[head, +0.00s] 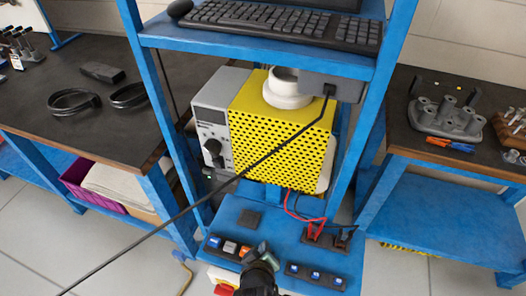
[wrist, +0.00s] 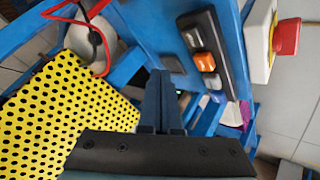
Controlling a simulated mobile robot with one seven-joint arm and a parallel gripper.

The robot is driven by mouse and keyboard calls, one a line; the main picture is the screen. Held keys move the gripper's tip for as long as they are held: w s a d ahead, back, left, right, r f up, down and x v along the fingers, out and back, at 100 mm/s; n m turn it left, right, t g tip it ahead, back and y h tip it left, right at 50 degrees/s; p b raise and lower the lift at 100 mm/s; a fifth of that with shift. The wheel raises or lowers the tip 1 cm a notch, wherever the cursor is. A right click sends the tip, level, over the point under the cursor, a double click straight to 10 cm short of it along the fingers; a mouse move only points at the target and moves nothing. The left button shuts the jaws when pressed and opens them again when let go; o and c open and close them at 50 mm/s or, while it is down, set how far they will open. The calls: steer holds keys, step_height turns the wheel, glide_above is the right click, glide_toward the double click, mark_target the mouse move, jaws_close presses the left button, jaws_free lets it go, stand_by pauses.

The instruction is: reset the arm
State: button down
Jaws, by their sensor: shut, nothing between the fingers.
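My gripper (head: 257,250) is at the bottom centre of the head view, over the front of the blue shelf (head: 227,212). In the wrist view my gripper (wrist: 160,76) shows its two dark fingers side by side, closed together with nothing between them. A black switch strip with an orange button (head: 230,247) is just left of my gripper in the head view. The same strip (wrist: 208,58) is right of the fingers in the wrist view. My gripper hides part of the shelf.
A yellow perforated machine (head: 285,130) stands behind my gripper. Red leads (head: 310,222) hang at its right. A second button strip (head: 316,277) is right of my gripper. A red emergency button (wrist: 287,36) shows at the wrist view's right. Workbenches (head: 80,120) stand on both sides.

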steer(key=w+a+r+m+t, duration=0.1)
steer(key=w+r+t, duration=0.25)
steer(key=r, duration=0.85)
steer(key=w+r+m+t, duration=0.2)
steer(key=w+r, duration=0.2)
steer(key=r, duration=0.8)
steer(key=w+a+r+m+t, duration=0.1)
steer(key=w+r+t, duration=0.2)
steer(key=r, duration=1)
steer(key=s+r+m+t, duration=0.1)
steer(key=s+r+t, duration=0.2)
steer(key=r, duration=0.8)
steer(key=s+d+r+m+t, duration=0.1)
steer(key=s+r+t, duration=0.2)
steer(key=s+r, duration=0.5)
steer(key=s+r+m+t+y, duration=0.1)
steer(key=s+r+t, duration=0.2)
steer(key=r, duration=1.1)
steer(key=s, duration=0.2)
steer(key=shift+s+d+m+t, duration=0.3)
steer(key=shift+d+m+t, duration=0.05)
steer(key=shift+m, duration=0.05)
steer(key=shift+a+r, duration=0.1)
